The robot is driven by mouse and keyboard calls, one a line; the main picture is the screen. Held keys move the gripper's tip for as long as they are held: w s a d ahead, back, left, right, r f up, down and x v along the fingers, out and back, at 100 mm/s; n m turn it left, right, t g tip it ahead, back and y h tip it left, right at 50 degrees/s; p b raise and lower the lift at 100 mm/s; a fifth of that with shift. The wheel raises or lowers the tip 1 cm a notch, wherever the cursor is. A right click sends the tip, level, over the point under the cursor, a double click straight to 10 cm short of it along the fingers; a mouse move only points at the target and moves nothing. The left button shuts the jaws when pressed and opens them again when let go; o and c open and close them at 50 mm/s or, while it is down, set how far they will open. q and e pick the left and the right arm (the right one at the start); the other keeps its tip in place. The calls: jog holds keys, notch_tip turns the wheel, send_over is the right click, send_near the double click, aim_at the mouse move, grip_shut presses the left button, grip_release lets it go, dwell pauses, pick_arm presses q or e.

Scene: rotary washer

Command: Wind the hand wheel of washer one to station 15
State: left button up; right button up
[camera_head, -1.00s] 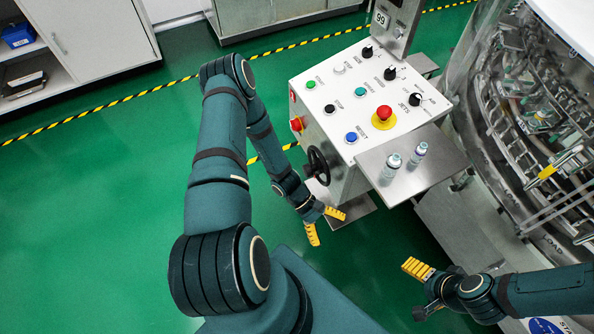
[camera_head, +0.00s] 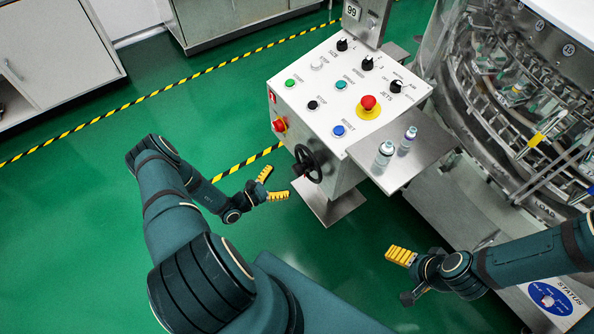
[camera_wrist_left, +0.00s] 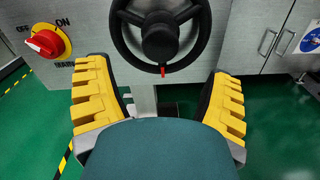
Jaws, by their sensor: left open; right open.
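The black hand wheel (camera_head: 308,164) is on the side of the white control console, below its panel. In the left wrist view the wheel (camera_wrist_left: 160,38) stands upright ahead, with a red mark (camera_wrist_left: 163,70) under its hub. My left gripper (camera_head: 268,184) is open and empty, a short way left of the wheel and apart from it. In the left wrist view its yellow fingers (camera_wrist_left: 158,95) are spread wide below the wheel. My right gripper (camera_head: 400,272) is open and empty at the lower right, away from the console.
A red rotary switch (camera_head: 279,125) is left of the wheel. The panel (camera_head: 350,85) carries several buttons and a red emergency stop (camera_head: 368,103). Two vials (camera_head: 385,152) stand on a metal shelf (camera_head: 425,150). The round washer (camera_head: 510,90) is at right. Green floor at left is clear.

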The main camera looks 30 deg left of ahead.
aim_at(295, 172)
pick_arm(q)
jog(key=x, duration=0.7)
jog(key=shift+w+d+b, duration=0.15)
jog(key=shift+w+b, duration=0.15)
jog(key=shift+b, duration=0.1)
jog(key=c, duration=1.3)
